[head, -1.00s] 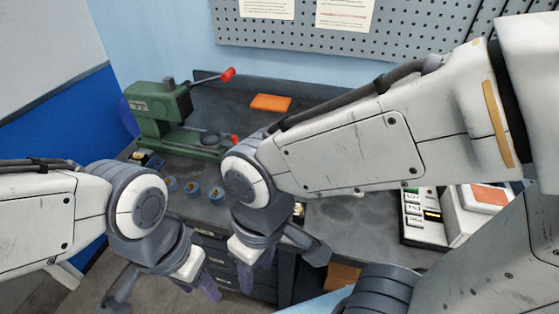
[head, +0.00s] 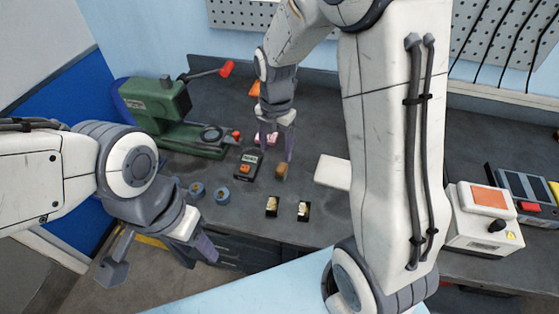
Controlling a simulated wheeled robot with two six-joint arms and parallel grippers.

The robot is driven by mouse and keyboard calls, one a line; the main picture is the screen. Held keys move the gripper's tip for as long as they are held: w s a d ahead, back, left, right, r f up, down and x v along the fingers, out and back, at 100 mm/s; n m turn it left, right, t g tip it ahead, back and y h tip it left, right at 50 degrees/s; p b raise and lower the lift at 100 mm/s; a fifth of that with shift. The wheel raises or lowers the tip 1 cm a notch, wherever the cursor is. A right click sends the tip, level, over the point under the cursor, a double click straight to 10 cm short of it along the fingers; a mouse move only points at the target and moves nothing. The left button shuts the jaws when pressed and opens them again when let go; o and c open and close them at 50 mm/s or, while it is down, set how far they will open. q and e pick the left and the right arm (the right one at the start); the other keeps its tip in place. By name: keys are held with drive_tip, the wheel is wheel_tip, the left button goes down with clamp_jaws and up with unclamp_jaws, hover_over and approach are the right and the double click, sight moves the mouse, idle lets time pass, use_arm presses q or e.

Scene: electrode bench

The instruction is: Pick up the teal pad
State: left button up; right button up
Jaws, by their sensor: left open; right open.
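I cannot make out a teal pad in the head view. My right gripper (head: 275,146) is open above the rear middle of the dark bench (head: 220,215), pointing down. A small pink item (head: 268,139) shows beside its fingers; I cannot tell whether they touch. An orange pad (head: 254,89) is partly hidden behind my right gripper. My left gripper (head: 160,262) is open and empty in front of the bench's left front edge.
A green press (head: 158,112) stands at the back left. Blue rings (head: 222,195), a dark meter (head: 247,165), a brown block (head: 282,171), a white pad (head: 332,171) and two small dark holders (head: 303,210) lie on the bench. A white box with an orange top (head: 484,228) stands right.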

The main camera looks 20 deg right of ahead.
drive_tip(key=w+d+n, duration=0.1)
drive_tip(key=d+n, duration=0.1)
hover_over(282, 166)
drive_tip(key=f, duration=0.5)
drive_tip(key=shift+s+d+f+p, duration=0.1)
drive_tip(key=shift+s+p, duration=0.15)
drive_tip(key=shift+p, duration=0.15)
drive_tip(key=shift+w+f+p, duration=0.2)
drive_tip(key=shift+f+p, duration=0.6)
drive_tip(key=shift+f, duration=2.25)
clamp_jaws()
